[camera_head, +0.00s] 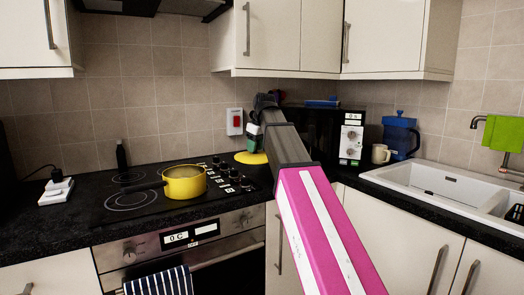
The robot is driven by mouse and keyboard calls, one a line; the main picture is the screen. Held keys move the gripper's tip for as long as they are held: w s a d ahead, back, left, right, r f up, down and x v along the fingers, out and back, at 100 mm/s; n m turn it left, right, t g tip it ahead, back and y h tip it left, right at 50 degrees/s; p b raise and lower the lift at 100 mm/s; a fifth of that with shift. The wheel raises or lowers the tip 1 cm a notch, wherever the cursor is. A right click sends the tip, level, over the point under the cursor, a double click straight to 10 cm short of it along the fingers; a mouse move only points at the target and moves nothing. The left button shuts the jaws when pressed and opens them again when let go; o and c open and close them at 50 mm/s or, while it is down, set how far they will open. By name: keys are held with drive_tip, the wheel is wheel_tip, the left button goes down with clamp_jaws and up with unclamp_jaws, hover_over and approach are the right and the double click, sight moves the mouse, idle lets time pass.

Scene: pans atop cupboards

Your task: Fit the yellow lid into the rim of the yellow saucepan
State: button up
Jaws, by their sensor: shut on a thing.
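The yellow saucepan (184,184) stands upright on the black hob, with its dark handle pointing left. Its rim is open and no lid lies on it. The yellow lid (246,158) is to the right of and behind the saucepan, near the back of the counter. My gripper (254,149) is above the lid, at the end of my arm, and is shut on it. The arm partly hides the lid's right side, and the fingertips are too small to make out clearly. I cannot tell whether the lid touches the counter.
A dark microwave (353,133), a beige mug (380,153) and a blue jug (399,137) stand to the right, near the white sink (437,180). A dark bottle (121,156) stands behind the hob. Cream wall cupboards (290,36) hang above. The hob left of the saucepan is clear.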

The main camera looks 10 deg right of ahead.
drive_tip(key=s+a+r, duration=0.2)
drive_tip(key=a, duration=1.1)
drive_tip(key=s+a+r, duration=0.2)
drive_tip(key=s+a, duration=0.1)
drive_tip(key=a, duration=1.1)
drive_tip(key=shift+s+a+r, duration=0.15)
drive_tip(key=shift+r, duration=0.25)
drive_tip(key=shift+f, duration=0.15)
drive_tip(key=shift+f, duration=2.75)
drive_tip(key=shift+f, duration=1)
drive_tip(key=o, duration=1)
drive_tip(key=shift+o, duration=0.2)
